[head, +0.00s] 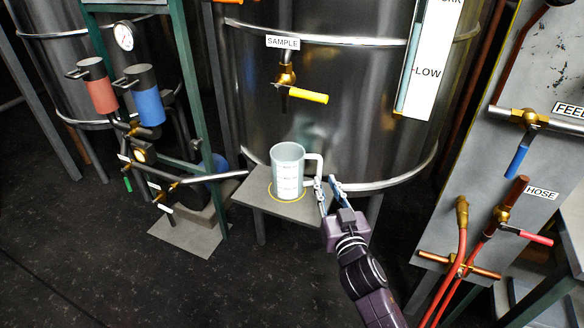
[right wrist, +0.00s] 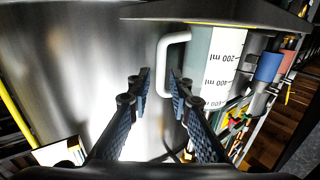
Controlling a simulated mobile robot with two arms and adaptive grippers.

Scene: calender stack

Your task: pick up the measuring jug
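The measuring jug (head: 288,172) is a pale, translucent cup with a handle on its right side. It stands upright on a small grey stand (head: 301,208), inside a yellow ring. My right gripper (head: 326,182) is open at the jug's handle side. In the right wrist view the jug (right wrist: 213,62) shows its ml scale, and its white handle (right wrist: 163,65) lies in line with the gap between the open fingertips (right wrist: 160,84). I cannot tell whether a finger touches the handle. My left gripper is not in view.
A large steel tank (head: 350,110) rises right behind the stand, with a yellow-handled sample tap (head: 308,95) above the jug. Pipework with a red cylinder (head: 98,88) and a blue cylinder (head: 146,100) stands to the left. A hose panel (head: 500,195) is on the right.

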